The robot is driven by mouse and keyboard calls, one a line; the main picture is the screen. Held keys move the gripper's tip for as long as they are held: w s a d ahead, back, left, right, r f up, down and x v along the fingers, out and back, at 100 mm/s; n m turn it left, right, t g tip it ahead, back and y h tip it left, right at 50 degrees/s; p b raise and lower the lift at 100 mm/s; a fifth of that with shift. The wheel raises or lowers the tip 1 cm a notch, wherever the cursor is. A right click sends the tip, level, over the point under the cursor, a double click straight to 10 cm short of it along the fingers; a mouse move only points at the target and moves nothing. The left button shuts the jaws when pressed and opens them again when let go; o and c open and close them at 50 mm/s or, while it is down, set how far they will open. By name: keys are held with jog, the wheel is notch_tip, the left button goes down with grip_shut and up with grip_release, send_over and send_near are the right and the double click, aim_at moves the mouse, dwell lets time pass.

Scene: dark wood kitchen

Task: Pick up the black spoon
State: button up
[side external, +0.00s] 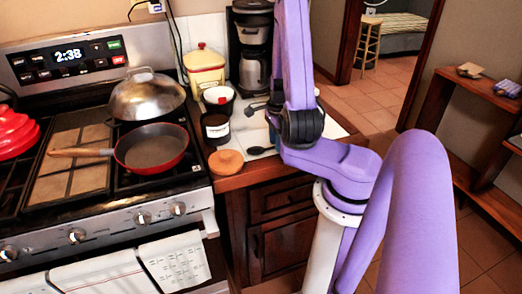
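The black spoon (257,150) lies on the light countertop, just right of a round wooden lid. Its bowl end shows at the left, and its right part runs behind my purple arm. Another small dark object (251,110) shows farther back on the counter, left of my arm; I cannot tell what it is. My gripper is not visible; my arm runs up out of the top of the picture and covers part of the counter.
The round wooden lid (226,161) lies at the counter's front edge. Dark-rimmed canisters (216,129), a yellow-white jar (205,69) and a coffee maker (253,47) stand behind. The stove at left holds a red pan (150,148) and a domed metal lid (147,97).

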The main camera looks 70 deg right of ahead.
grip_shut()
jog(key=shift+r, duration=0.15)
jog(key=shift+r, duration=0.55)
jog(key=s+a+r, duration=0.9)
jog(key=s+r, duration=0.1)
jog(key=r, duration=0.1)
jog(key=shift+s+r, duration=0.3)
jog(key=shift+s, duration=0.1)
